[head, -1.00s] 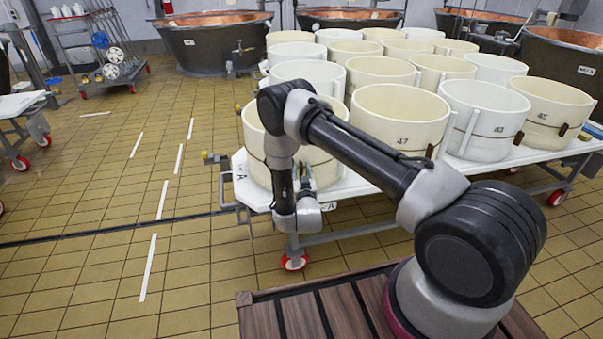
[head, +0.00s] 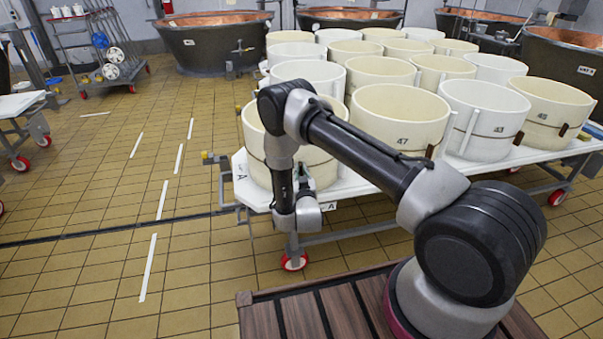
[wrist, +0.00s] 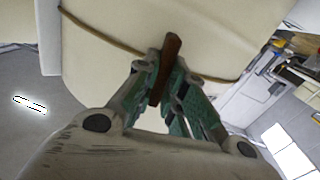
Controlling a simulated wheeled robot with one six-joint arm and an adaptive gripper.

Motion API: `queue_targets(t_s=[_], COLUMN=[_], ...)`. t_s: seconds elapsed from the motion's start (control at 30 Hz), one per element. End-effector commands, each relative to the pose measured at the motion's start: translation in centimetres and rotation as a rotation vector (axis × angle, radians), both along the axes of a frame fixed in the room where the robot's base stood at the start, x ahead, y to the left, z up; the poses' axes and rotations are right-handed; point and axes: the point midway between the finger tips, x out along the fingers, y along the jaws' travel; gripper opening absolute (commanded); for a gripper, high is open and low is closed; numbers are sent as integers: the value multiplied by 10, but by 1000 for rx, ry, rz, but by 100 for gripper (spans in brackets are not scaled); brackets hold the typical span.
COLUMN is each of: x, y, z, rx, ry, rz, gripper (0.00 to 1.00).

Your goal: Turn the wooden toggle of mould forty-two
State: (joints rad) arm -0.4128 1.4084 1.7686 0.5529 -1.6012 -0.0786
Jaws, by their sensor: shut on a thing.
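A wooden toggle (wrist: 169,62), dark brown, sits on a cord around a cream mould (wrist: 205,30) in the wrist view. My gripper (wrist: 165,85) is shut on the toggle, with a green-padded finger on each side of it. The toggle slants slightly in that view. In the head view the gripper is at the front-left mould (head: 315,160) on the white table, mostly hidden behind my arm. That mould's number does not show, so I cannot tell whether it is forty-two.
Moulds marked 47 (head: 400,115), 43 (head: 485,120) and 45 (head: 545,108) stand to the right on the white wheeled table (head: 350,190). Several more moulds stand behind. Copper vats (head: 215,42) line the back.

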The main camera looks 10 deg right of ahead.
Motion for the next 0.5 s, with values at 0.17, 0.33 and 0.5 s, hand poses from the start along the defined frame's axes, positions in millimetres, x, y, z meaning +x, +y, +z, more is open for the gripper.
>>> queue_targets(t_s=[0.17, 0.33, 0.5], x=[0, 0, 0], y=[1, 3, 4], z=[0, -1, -2], rx=[-127, -282, -443], ry=[19, 41, 64], rz=[1, 1, 2], gripper=[0, 0, 0])
